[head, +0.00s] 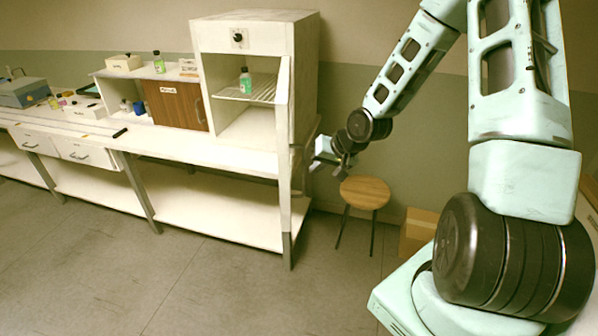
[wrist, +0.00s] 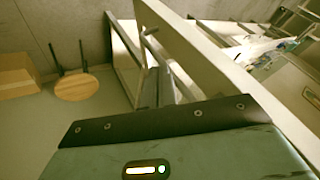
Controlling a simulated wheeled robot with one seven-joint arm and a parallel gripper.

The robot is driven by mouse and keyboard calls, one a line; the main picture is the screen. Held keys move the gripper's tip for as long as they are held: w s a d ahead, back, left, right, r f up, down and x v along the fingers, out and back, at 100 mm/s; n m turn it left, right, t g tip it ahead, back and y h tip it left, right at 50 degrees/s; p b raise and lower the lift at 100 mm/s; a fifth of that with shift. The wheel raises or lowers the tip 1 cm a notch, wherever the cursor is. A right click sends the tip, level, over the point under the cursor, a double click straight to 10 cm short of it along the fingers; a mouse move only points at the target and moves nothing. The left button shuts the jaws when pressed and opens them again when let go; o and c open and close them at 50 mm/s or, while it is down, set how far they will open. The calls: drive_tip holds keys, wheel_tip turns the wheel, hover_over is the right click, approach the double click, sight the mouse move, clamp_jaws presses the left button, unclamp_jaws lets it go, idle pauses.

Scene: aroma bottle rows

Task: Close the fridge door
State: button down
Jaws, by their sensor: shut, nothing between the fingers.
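The white fridge (head: 255,37) stands at the right end of the bench, with a knob on its top panel. Its door (head: 283,125) is swung wide open and shows nearly edge-on. A green bottle (head: 245,80) stands on the wire shelf (head: 262,92) inside. My gripper (head: 312,168) is at the right, outer side of the door, low near its edge. In the wrist view the door (wrist: 215,62) runs diagonally beside my gripper (wrist: 158,86). The fingers are shut and empty. Whether they touch the door, I cannot tell.
A round wooden stool (head: 365,192) and a cardboard box (head: 417,232) stand on the floor right of the bench. The bench (head: 190,150) holds a cabinet with a brown door (head: 176,104), bottles and boxes. The floor in front is clear.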

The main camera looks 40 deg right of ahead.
drive_tip(key=shift+w+a+f+p, duration=0.3)
drive_tip(key=shift+w+a, duration=0.3)
drive_tip(key=shift+w+a+f+p, duration=0.3)
drive_tip(key=shift+w+a+p, duration=0.05)
drive_tip(key=shift+w+a, duration=0.3)
drive_tip(key=shift+w+a+f+p, duration=0.3)
drive_tip(key=shift+w+a, duration=0.3)
